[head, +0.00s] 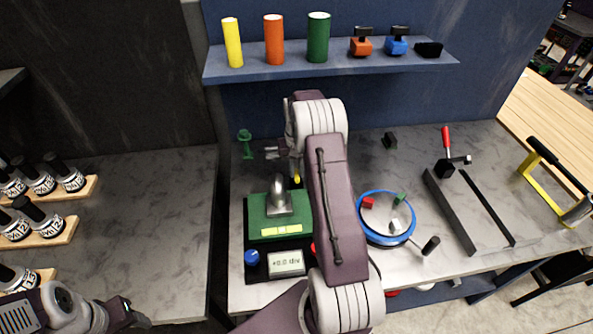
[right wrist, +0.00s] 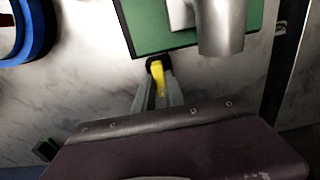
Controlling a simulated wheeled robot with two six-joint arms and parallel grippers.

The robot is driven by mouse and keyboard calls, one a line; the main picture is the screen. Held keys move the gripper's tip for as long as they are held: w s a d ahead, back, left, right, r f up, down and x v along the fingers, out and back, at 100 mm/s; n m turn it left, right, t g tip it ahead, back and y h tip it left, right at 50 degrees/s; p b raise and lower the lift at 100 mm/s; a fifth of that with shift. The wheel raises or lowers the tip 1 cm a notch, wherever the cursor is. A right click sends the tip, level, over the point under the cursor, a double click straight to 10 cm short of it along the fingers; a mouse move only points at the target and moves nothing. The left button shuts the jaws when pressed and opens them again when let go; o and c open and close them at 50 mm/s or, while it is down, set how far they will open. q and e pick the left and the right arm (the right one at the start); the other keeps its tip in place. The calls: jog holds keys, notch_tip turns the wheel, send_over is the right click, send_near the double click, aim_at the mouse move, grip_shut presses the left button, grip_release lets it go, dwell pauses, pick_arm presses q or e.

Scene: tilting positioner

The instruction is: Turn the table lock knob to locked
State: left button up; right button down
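The tilting positioner is a green block (head: 262,232) with a metal spindle (head: 279,203) on top. A yellow lever-like knob (head: 297,179) shows at its back edge, partly hidden by my right arm. In the right wrist view the yellow knob (right wrist: 158,74) sits on a black base beside the green block (right wrist: 160,32). My right gripper (right wrist: 159,90) has its two grey fingers close on either side of the knob and looks shut on it. The knob's lock marking is not visible. My left gripper (head: 128,313) is at the lower left, away from the positioner; its opening is unclear.
A display (head: 287,263) reading about +0.0 div and a blue knob (head: 251,257) are in front of the block. A blue-rimmed round tray (head: 360,222) is to the right, then a grey rail fixture (head: 466,207). A shelf (head: 335,66) runs above the back.

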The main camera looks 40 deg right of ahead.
jog(key=m+p, duration=0.1)
jog(key=m, duration=0.2)
jog(key=shift+r, duration=0.15)
jog(key=m+p, duration=0.1)
jog(key=m, duration=0.4)
jog(key=shift+p, duration=0.35)
jog(key=m, duration=0.5)
jog(key=shift+w+p, duration=0.1)
jog(key=shift+p, duration=0.25)
jog(key=m, duration=0.4)
jog(key=shift+m, duration=0.3)
jog(key=shift+d+m, duration=0.1)
jog(key=shift+m, duration=0.2)
jog(key=c, duration=1.4)
grip_release()
